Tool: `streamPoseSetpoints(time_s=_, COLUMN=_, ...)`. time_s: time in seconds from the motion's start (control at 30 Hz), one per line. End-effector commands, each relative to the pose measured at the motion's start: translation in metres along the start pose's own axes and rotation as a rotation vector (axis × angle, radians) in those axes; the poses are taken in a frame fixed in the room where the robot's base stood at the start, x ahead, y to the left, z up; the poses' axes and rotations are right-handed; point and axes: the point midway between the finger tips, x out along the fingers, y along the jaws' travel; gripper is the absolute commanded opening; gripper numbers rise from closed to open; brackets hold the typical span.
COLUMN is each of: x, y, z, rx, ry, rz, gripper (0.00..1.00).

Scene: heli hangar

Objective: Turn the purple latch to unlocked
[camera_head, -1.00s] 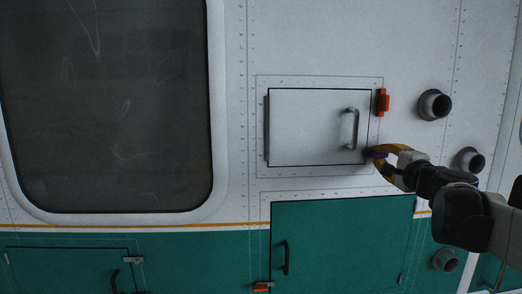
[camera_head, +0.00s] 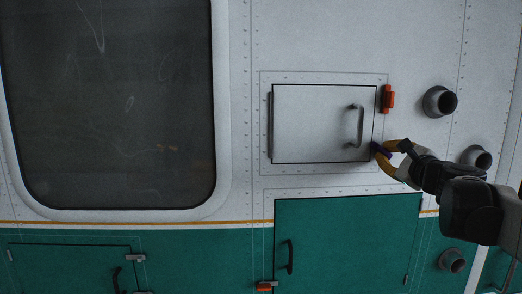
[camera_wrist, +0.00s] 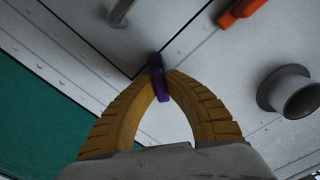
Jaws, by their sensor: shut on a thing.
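The purple latch (camera_wrist: 158,78) sits at the lower right corner of the white hatch door (camera_head: 322,123). In the wrist view it lies between the tips of my yellow fingers, and my gripper (camera_wrist: 161,80) is shut on it. In the head view the latch (camera_head: 378,149) shows as a small dark purple piece slanting down to the right at the door's edge, with my gripper (camera_head: 385,150) reaching it from the right. The fingers partly hide its outer end. The hatch door looks flush with its frame.
An orange latch (camera_head: 388,98) sits at the door's upper right. A grey handle (camera_head: 357,126) stands out from the door. Round pipe stubs (camera_head: 440,101) stick out on the right. A green panel (camera_head: 345,245) lies below, and a dark window (camera_head: 110,105) is at left.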

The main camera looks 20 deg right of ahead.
Motion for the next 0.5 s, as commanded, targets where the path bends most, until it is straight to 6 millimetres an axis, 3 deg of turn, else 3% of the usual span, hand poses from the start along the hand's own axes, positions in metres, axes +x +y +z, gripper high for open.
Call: streamPoseSetpoints(time_s=0.5, x=0.0002, y=0.0000, z=0.0000, rx=0.488, ry=0.000, rz=0.000, gripper=0.00)
